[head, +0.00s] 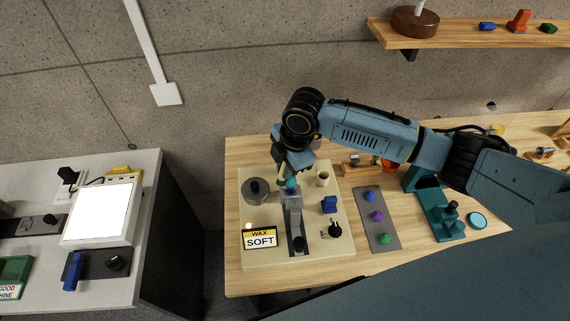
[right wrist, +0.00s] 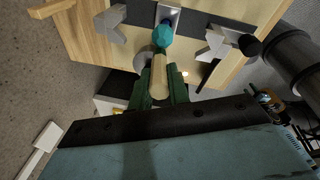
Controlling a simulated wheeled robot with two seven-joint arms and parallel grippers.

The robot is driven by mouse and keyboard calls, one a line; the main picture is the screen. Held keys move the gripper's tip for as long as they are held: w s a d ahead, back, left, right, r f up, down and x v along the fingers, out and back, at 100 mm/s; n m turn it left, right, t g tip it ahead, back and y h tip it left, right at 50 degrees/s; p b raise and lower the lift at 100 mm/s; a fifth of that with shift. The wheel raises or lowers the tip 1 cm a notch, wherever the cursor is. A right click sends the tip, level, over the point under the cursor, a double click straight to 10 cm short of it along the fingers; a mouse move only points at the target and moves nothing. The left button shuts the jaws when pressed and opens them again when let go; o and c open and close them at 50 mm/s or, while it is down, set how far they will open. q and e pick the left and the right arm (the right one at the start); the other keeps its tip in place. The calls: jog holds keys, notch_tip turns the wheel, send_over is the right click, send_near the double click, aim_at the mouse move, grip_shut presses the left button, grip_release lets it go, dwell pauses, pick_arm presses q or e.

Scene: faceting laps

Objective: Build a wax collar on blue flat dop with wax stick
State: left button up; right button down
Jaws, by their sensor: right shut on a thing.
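My right gripper (head: 288,170) is over the back middle of the cream board (head: 318,250). Its green fingers (right wrist: 158,85) are shut on a tan stick, which looks like the wax stick (right wrist: 160,77). The stick's far end is close to a teal, rounded stone (right wrist: 162,36); I cannot tell whether they touch. The stone also shows in the head view (head: 291,186), above a grey fixture (head: 291,199). A small dark blue part, perhaps the blue flat dop (right wrist: 167,21), shows beside the stone, mostly hidden. No wax collar can be made out. My left gripper is not in view.
A grey strip (head: 369,199) with coloured stones and a teal stand (head: 440,222) are to the right. A gap separates the left bench (head: 130,255).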

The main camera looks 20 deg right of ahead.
pick_arm(q)
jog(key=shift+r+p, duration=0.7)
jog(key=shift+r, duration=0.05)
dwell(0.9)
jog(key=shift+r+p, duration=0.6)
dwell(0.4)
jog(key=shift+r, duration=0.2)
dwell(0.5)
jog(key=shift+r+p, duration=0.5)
jog(key=shift+p, duration=0.2)
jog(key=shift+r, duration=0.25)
dwell(0.7)
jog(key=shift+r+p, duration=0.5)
jog(key=shift+p, duration=0.25)
